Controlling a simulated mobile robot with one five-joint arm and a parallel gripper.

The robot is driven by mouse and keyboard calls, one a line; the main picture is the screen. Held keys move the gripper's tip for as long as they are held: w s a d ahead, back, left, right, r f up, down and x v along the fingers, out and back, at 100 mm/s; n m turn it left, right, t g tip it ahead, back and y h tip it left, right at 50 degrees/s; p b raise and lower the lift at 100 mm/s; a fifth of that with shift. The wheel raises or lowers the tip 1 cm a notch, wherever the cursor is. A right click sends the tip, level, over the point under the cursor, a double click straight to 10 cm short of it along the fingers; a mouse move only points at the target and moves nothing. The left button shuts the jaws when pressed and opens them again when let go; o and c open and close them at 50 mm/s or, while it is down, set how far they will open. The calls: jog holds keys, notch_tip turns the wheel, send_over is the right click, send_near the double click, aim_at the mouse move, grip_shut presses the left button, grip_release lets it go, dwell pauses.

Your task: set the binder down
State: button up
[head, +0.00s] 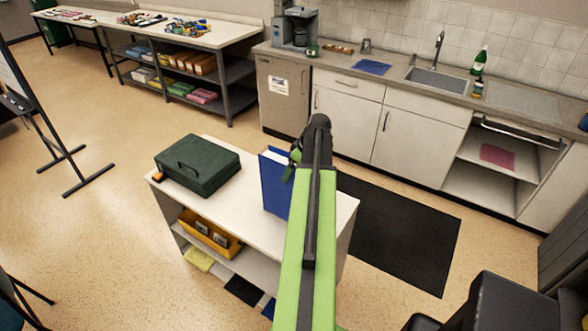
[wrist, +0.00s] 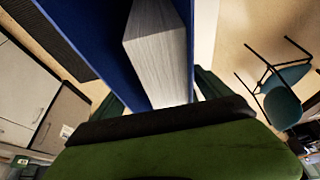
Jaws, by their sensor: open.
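The blue binder (head: 274,187) stands upright on the white top of a low shelf unit (head: 240,222), near its right end. In the wrist view the binder (wrist: 98,40) is very close, with its white pages (wrist: 155,55) facing the camera. My gripper (head: 293,166) is at the binder's upper right edge in the head view. It is open, with dark green fingers (wrist: 160,92) on either side of the binder. My arm hides part of the binder's right side and the unit's top, and the fingertips are mostly hidden.
A dark green case (head: 198,165) lies at the left of the unit's top, with a small orange item (head: 158,177) beside it. A yellow bin (head: 210,233) sits on the lower shelf. Behind are a black mat (head: 400,230) and a counter with a sink (head: 436,80).

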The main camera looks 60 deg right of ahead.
jog(key=p+v, duration=1)
jog(key=v, duration=0.2)
jog(key=shift+w+p, duration=0.15)
jog(key=shift+p, duration=0.15)
jog(key=shift+f, duration=0.1)
jog(key=w+a+g, duration=0.1)
jog(key=w+a, duration=0.5)
jog(key=a, duration=0.3)
jog(key=w+a+f+g+y, duration=0.1)
jog(key=w+a, duration=0.5)
jog(key=a, duration=0.3)
jog(key=w+a+g, duration=0.1)
jog(key=w+a, duration=0.5)
jog(key=a, duration=0.4)
jog(key=w+a+g+h, duration=0.1)
jog(key=a+g, duration=0.1)
jog(key=a, duration=2.8)
notch_tip(320, 180, down, 15)
jog(key=b, duration=1.4)
jog(key=shift+w+d, duration=0.2)
jog(key=shift+w, duration=0.1)
